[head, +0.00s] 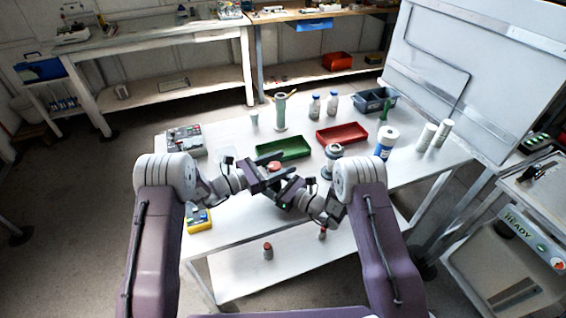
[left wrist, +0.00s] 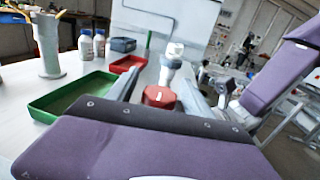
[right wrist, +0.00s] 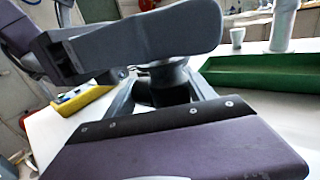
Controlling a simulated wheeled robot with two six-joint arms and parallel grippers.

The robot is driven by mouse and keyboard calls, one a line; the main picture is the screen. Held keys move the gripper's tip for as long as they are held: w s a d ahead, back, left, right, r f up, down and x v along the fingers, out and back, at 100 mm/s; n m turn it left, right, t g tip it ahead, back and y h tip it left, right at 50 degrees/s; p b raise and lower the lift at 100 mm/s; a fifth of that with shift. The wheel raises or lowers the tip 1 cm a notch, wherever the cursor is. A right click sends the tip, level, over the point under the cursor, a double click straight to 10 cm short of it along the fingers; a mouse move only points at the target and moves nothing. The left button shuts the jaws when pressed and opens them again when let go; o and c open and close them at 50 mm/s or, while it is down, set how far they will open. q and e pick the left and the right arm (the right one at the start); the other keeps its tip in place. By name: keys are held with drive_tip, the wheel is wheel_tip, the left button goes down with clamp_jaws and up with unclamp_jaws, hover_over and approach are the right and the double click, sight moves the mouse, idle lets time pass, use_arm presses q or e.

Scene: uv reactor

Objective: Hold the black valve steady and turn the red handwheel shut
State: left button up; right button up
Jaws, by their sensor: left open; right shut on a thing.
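The red handwheel (head: 274,166) shows between my two grippers, in front of the green tray. In the left wrist view the handwheel (left wrist: 159,96) sits between the spread fingers of my left gripper (left wrist: 158,92), which is open around it with gaps at the sides. My left gripper (head: 268,170) reaches in from the left. The black valve (right wrist: 172,85) shows in the right wrist view between the fingers of my right gripper (right wrist: 163,90), which is shut on its body. A grey finger of my left gripper crosses above it and hides the valve's top.
A green tray (head: 284,148) lies just behind the valve and a red tray (head: 342,134) lies behind it to the right. Bottles, a grey cylinder (head: 281,112) and a grey bin (head: 374,101) stand farther back. A yellow device (head: 198,219) lies at the front left.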

use_arm(q)
drive_tip(key=v, duration=1.1)
drive_tip(key=shift+a, duration=0.15)
use_arm(e)
drive_tip(key=o, duration=1.8)
drive_tip(key=shift+c, duration=0.2)
